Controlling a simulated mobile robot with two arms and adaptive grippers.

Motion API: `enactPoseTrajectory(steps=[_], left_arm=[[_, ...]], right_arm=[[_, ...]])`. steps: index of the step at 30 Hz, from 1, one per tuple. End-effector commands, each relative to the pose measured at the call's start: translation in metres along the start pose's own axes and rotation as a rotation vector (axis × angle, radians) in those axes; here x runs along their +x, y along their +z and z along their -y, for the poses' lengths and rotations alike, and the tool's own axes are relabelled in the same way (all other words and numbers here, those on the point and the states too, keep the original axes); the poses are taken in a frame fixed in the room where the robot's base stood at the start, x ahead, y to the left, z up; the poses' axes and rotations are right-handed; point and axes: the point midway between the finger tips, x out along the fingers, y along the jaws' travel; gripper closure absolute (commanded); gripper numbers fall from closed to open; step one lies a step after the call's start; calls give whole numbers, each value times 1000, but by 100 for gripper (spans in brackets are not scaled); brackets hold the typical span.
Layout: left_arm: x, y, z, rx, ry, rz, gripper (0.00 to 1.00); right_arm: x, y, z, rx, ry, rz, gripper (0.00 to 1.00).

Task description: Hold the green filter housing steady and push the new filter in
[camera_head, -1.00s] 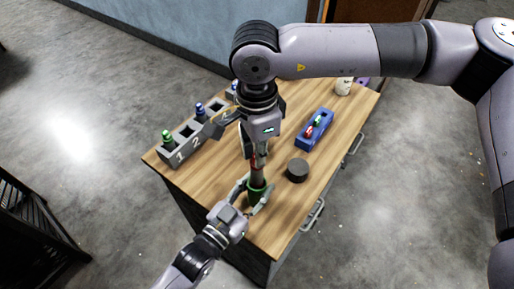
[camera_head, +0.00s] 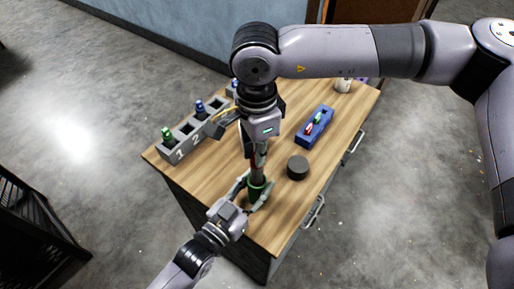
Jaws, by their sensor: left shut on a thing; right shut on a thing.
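The green filter housing (camera_head: 257,191) stands near the front end of the wooden bench top. My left gripper (camera_head: 258,197) is shut around it, one finger on each side. The new filter (camera_head: 258,173), a grey cylinder with some red higher up, stands in line above the housing. Its lower end meets or enters the housing's top; how deep it sits I cannot tell. My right gripper (camera_head: 257,153) comes from above and is shut on the filter's upper part. Its wrist and fingers hide the filter's top.
A grey numbered rack (camera_head: 178,152) with green and blue-topped items stands at the left edge of the bench (camera_head: 279,222). A blue tray (camera_head: 312,139) holds small red and green items. A dark round cap (camera_head: 298,168) lies right of the housing. A white container (camera_head: 343,86) is at the back.

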Motion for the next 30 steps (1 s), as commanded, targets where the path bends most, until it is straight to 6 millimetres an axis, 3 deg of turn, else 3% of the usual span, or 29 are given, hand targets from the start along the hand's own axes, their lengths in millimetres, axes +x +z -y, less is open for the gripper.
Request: enactPoseTrajectory(steps=[30], left_arm=[[0, 0, 0, -1, 0, 1, 100]], right_arm=[[26, 0, 0, 0, 0, 1, 100]])
